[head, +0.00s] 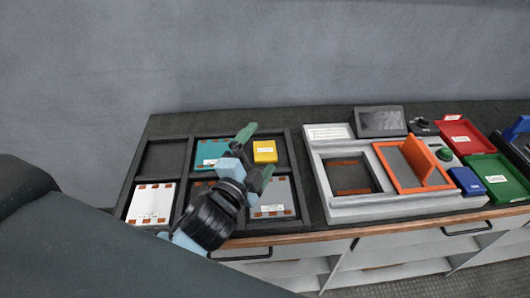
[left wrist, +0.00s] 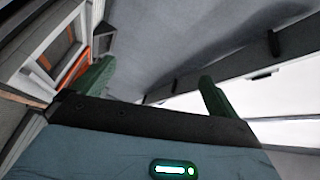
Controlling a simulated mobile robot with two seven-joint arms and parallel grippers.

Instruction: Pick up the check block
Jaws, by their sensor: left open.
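A dark tray (head: 180,141) with several compartments stands on the left of the bench. It holds a yellow block (head: 265,151) at the back right, a teal block (head: 207,151) at the back middle, a white block (head: 152,204) at the front left and a grey block (head: 279,193) at the front right. The labels are too small to read, so I cannot tell which is the check block. My left gripper (head: 261,148) is open over the tray, its green fingers beside the yellow block in the picture. The left wrist view shows nothing between the fingers (left wrist: 155,78). My right gripper is not in view.
A light grey fixture (head: 318,170) with an orange frame (head: 383,161) stands right of the tray. A blue block (head: 466,181), a red tray (head: 455,124) and a green tray (head: 508,190) are further right. The wall (head: 265,50) rises behind the bench.

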